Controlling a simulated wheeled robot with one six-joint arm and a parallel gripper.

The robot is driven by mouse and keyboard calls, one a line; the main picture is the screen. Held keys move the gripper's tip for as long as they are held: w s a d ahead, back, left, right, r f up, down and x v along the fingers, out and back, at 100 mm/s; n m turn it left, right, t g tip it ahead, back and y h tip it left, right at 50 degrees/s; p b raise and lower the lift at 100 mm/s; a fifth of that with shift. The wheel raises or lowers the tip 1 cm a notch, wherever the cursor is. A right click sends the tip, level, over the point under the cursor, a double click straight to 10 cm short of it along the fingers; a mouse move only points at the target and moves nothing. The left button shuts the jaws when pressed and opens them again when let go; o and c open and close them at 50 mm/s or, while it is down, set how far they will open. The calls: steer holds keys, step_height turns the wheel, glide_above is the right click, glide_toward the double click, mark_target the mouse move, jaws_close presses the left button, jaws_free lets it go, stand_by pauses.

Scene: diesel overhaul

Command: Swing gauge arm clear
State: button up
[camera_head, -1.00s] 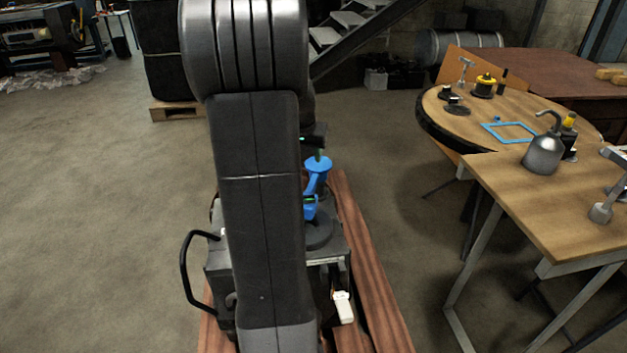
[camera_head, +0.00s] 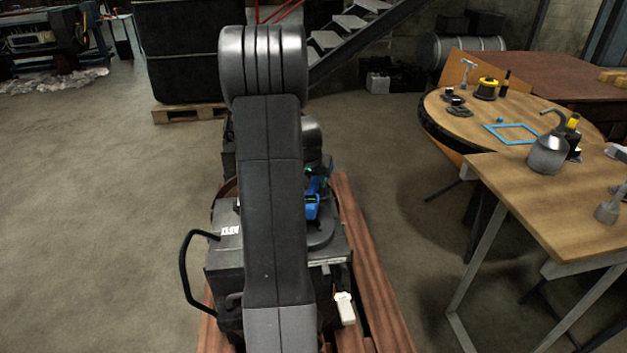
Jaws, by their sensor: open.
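The blue gauge arm (camera_head: 311,206) shows on top of the dark engine block (camera_head: 325,262), just right of my arm's link. Its upper part is now mostly covered. My gripper (camera_head: 314,174) is partly visible behind my arm, low over the upper end of the blue part. It is open. Its fingertips are largely hidden, so I cannot tell whether they touch the blue part or stand around it. A dark round base shows under the blue part.
The block stands on reddish wooden beams (camera_head: 372,270), with a black looped handle (camera_head: 184,268) on its left. To the right are a wooden table (camera_head: 540,215) with an oil can (camera_head: 547,153) and a round table (camera_head: 470,122) with small parts. The floor at left is clear.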

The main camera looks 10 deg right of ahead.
steer(key=shift+c, duration=0.2)
jaws_close()
steer(key=shift+d, duration=0.1)
steer(key=w+d+n+g+y+p, duration=0.2)
steer(key=d+n, duration=0.4)
steer(key=n, duration=0.5)
steer(key=w+d+n+g+y+p, duration=0.2)
steer(key=w+d+n+y, duration=0.2)
steer(key=n, duration=0.7)
steer(key=shift+w+d+n+p, duration=0.3)
steer(key=shift+w+d+p, duration=0.1)
steer(key=shift+w+d, duration=0.75)
